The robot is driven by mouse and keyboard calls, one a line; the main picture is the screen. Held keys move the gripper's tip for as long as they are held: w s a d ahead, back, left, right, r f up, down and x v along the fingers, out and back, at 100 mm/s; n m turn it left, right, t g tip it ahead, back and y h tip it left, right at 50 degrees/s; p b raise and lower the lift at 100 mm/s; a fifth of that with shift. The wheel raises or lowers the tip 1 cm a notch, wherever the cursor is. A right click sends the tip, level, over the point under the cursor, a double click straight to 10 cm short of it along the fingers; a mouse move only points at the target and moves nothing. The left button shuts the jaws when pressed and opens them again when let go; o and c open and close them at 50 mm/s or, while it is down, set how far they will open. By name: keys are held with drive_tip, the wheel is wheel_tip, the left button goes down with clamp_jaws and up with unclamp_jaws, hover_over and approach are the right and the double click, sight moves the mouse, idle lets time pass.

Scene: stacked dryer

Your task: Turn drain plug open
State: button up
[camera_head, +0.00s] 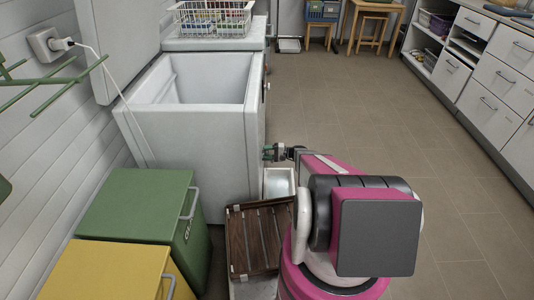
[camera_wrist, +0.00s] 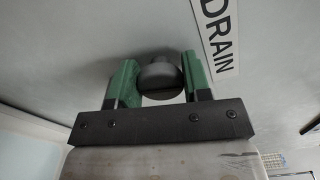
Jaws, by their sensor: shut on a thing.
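The drain plug (camera_wrist: 160,77) is a dark round knob on a grey panel, seen in the wrist view beside a white label reading DRAIN (camera_wrist: 217,35). My gripper (camera_wrist: 158,80) has green fingers, one on each side of the plug, and is shut on it. In the head view my gripper (camera_head: 268,152) is at the lower right side of the white open-topped appliance (camera_head: 190,145). The plug is hidden there by the gripper.
A white tray (camera_head: 279,183) and a brown slatted crate (camera_head: 258,238) sit below my arm. Green (camera_head: 135,210) and yellow (camera_head: 105,270) bins stand at the left. A wire basket (camera_head: 213,18) is behind the appliance. The floor at the right is clear up to the drawers (camera_head: 500,80).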

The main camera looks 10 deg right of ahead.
drive_tip(key=shift+n, duration=1.5)
drive_tip(key=shift+f, duration=0.1)
drive_tip(key=o, duration=0.9)
drive_tip(key=s+d, duration=0.2)
drive_tip(key=d, duration=0.8)
drive_tip(key=shift+d, duration=0.35)
drive_tip(key=shift+s, duration=0.1)
